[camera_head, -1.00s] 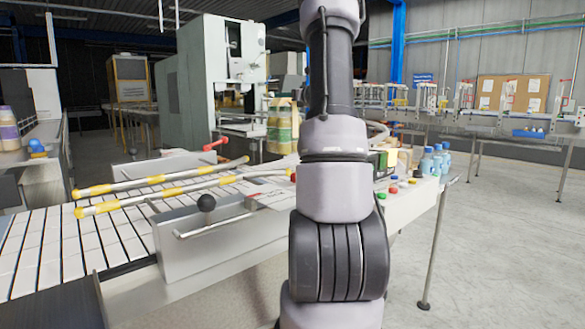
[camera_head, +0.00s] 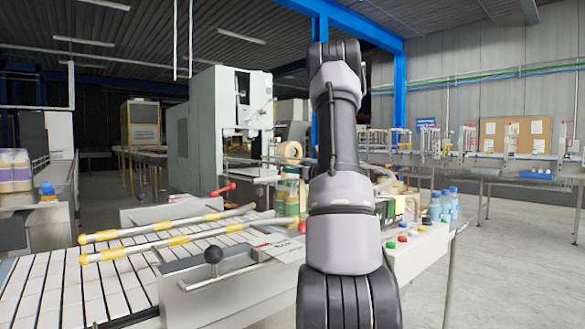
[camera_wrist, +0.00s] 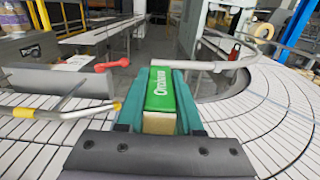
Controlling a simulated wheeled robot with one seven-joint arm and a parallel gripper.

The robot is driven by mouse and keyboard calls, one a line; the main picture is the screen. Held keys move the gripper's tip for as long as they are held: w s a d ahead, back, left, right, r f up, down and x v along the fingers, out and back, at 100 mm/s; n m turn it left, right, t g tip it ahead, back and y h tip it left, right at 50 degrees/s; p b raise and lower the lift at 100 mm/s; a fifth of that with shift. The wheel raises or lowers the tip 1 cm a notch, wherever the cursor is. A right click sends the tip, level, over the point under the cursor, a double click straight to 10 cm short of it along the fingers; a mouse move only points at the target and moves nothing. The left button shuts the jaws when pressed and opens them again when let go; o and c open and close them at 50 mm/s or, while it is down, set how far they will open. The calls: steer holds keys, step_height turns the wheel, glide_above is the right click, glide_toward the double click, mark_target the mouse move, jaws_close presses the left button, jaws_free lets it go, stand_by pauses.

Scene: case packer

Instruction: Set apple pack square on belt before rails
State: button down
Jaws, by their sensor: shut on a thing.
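A green carton with white lettering, the apple pack (camera_wrist: 161,92), is held upright between the teal fingers of my gripper (camera_wrist: 160,78) in the wrist view. Its near lower part shows a plain cardboard-coloured face. The slatted white belt (camera_head: 72,295) runs along the left in the head view; slats also show on both sides of the pack in the wrist view (camera_wrist: 272,112). Two yellow-and-grey rails (camera_head: 165,238) lie over the belt. My arm hides the gripper's hold in the head view. I cannot tell whether the pack touches the belt.
A black-knobbed lever (camera_head: 212,257) stands on the belt's near side plate. Coloured buttons (camera_head: 402,239) and blue bottles (camera_head: 445,206) are right of my arm. Green-and-yellow jars (camera_head: 287,197) and a large grey machine (camera_head: 208,130) stand behind. Open floor lies at right.

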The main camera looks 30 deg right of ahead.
steer(key=c, duration=0.6)
jaws_free()
steer(key=shift+f, duration=0.1)
steer(key=shift+o, duration=0.2)
